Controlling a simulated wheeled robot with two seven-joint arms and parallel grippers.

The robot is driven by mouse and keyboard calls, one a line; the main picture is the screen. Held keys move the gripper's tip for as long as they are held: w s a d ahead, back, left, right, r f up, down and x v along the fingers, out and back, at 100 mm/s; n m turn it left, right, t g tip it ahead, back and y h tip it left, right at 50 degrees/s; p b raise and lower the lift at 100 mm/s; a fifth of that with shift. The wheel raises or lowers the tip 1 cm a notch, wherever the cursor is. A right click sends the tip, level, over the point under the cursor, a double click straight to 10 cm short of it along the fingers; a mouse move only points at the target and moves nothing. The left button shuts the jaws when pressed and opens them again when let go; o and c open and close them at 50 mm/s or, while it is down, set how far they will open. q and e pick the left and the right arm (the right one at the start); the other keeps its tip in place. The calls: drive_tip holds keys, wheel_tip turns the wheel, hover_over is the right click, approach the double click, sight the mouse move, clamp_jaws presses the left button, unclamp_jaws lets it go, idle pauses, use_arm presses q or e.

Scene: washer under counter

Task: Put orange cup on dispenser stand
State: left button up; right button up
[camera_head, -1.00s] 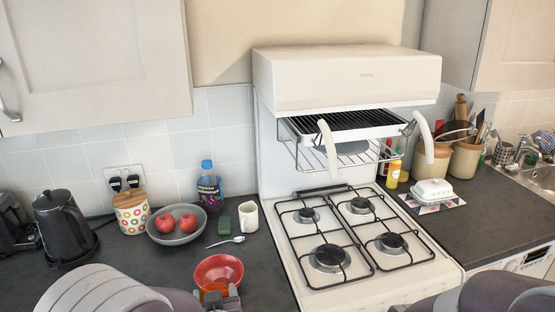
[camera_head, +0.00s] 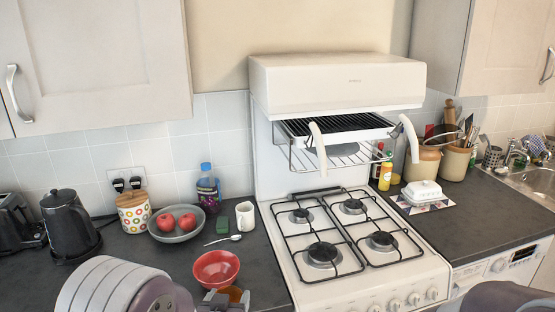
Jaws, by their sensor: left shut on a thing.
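My left gripper (camera_head: 226,301) is at the bottom edge of the view, over the front of the dark counter, beside the red bowl. It is shut on the orange cup (camera_head: 237,292), of which only a small orange part shows between the grey fingers. The cup's lower part is hidden by the gripper and the picture's edge. I cannot make out a dispenser stand in this view. Part of my right arm shows at the bottom right; its gripper is out of view.
The red bowl (camera_head: 216,268) is just behind my left gripper. A gas hob (camera_head: 376,286) stands to the right.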

use_arm(q)
drive_tip(key=s+a+f, duration=0.2)
drive_tip(key=a+f, duration=0.2)
drive_tip(key=f, duration=0.3)
drive_tip(key=s+a+f+y, duration=0.1)
drive_tip(key=s+a+f, duration=0.2)
drive_tip(key=a+f, duration=0.2)
wheel_tip(320, 180, down, 3)
drive_tip(key=shift+f+n, duration=0.15)
drive_tip(key=shift+n, duration=0.25)
